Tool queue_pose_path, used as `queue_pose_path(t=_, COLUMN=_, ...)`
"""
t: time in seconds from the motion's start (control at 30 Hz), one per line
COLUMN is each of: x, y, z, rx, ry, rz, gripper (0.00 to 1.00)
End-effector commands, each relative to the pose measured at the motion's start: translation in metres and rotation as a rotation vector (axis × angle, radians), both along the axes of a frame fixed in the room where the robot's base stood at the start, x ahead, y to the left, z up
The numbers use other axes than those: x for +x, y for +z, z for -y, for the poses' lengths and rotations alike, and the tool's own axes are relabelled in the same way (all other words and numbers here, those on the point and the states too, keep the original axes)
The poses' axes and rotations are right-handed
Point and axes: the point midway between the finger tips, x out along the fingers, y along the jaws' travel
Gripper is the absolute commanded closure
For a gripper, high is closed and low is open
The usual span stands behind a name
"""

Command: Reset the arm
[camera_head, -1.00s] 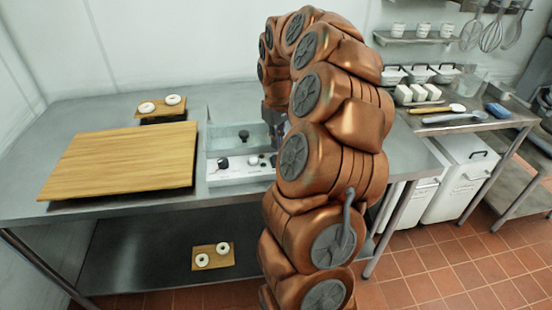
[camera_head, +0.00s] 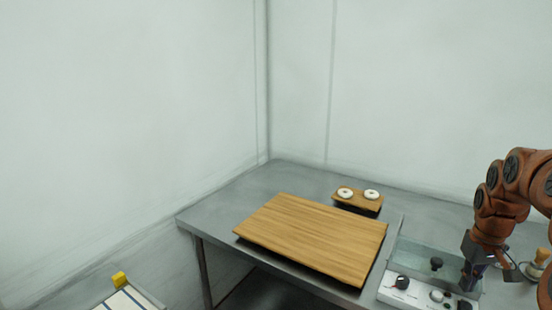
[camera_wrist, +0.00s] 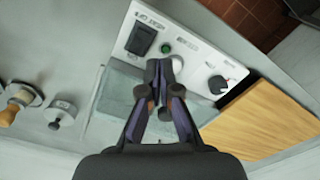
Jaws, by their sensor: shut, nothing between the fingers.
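My arm (camera_head: 515,190) reaches in from the right edge of the head view, folded over and down. My gripper (camera_head: 472,275) points down over the right side of the kettle unit's white control panel (camera_head: 412,292). In the wrist view my gripper (camera_wrist: 162,68) is shut with nothing between its fingertips. Its tips are in front of the panel (camera_wrist: 195,48), which has a black switch, a green button and a dial. I cannot tell whether they touch it. The unit's glassy basin (camera_head: 415,258) with a black knob lies behind the panel.
A large wooden board (camera_head: 315,238) lies on the steel table left of the unit. A small board (camera_head: 362,208) behind it holds two white rings. A wooden-handled tool (camera_wrist: 18,98) and a metal knobbed piece (camera_wrist: 60,112) are left in the wrist view. A wall closes the back.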

Motion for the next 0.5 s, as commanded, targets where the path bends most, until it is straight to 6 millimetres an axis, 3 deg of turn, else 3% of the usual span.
queue_pose_path(t=0.27, x=-0.018, y=0.024, z=-0.117, rx=0.019, ry=0.12, rz=-0.012, gripper=1.0)
queue_pose_path(t=0.5, x=-0.068, y=0.028, z=-0.199, rx=0.021, ry=0.175, rz=-0.05, gripper=1.0)
